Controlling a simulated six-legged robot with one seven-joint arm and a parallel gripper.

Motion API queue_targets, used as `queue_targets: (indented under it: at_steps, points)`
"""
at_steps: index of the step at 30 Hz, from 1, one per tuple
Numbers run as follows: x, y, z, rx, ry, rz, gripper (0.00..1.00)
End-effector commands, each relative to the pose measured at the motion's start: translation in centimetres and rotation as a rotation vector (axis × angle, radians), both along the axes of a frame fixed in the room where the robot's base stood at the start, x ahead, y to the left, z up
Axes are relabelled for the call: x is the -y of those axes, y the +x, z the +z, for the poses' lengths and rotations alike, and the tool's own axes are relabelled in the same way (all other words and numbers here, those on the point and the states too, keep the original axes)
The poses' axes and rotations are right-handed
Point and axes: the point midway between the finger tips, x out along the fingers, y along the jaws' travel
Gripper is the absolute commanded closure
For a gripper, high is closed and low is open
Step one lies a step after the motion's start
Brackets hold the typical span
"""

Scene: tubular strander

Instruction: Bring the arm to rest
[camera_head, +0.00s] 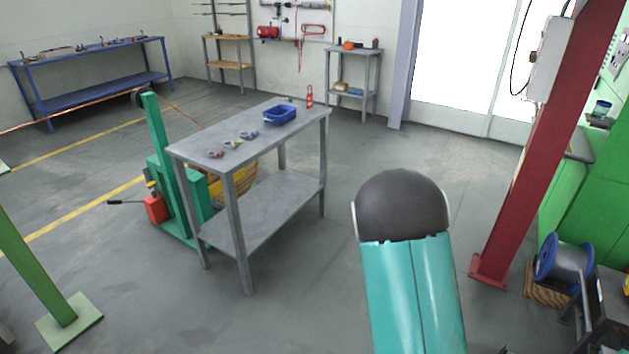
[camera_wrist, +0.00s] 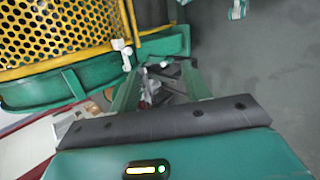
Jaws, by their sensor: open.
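My arm (camera_head: 408,270), with teal links and a dark grey rounded joint, rises at the lower right of the head view. My gripper does not show in that view. In the wrist view, my gripper (camera_wrist: 160,70) shows as two green fingers spread apart beyond a dark grey band and a teal housing. I see nothing held between them. Small grey and white items show in the gap, too blurred to name.
A grey table (camera_head: 195,147) with a blue bin (camera_head: 280,114) stands left of my arm. A red column (camera_head: 535,150) and a cable reel (camera_head: 563,262) stand right. A yellow mesh guard (camera_wrist: 55,35) on a green frame is near my gripper. Floor between table and column is clear.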

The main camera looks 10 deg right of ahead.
Motion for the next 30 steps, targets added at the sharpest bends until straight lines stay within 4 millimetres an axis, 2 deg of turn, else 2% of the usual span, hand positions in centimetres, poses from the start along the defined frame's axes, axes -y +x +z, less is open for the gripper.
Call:
queue_targets:
  at_steps: [1, 6, 14, 23, 30]
  points:
    - [-0.9, 0.4, 1.5, 0.04, 0.037, 0.012, 0.53]
    - [-3.8, 1.2, 6.0, 0.153, 0.158, 0.074, 0.53]
    - [-7.8, 1.1, 12.8, 0.333, 0.309, 0.205, 0.53]
    - [-12.1, -0.9, 20.3, 0.541, 0.426, 0.402, 0.53]
    - [-15.2, -3.7, 25.3, 0.7, 0.469, 0.587, 0.53]
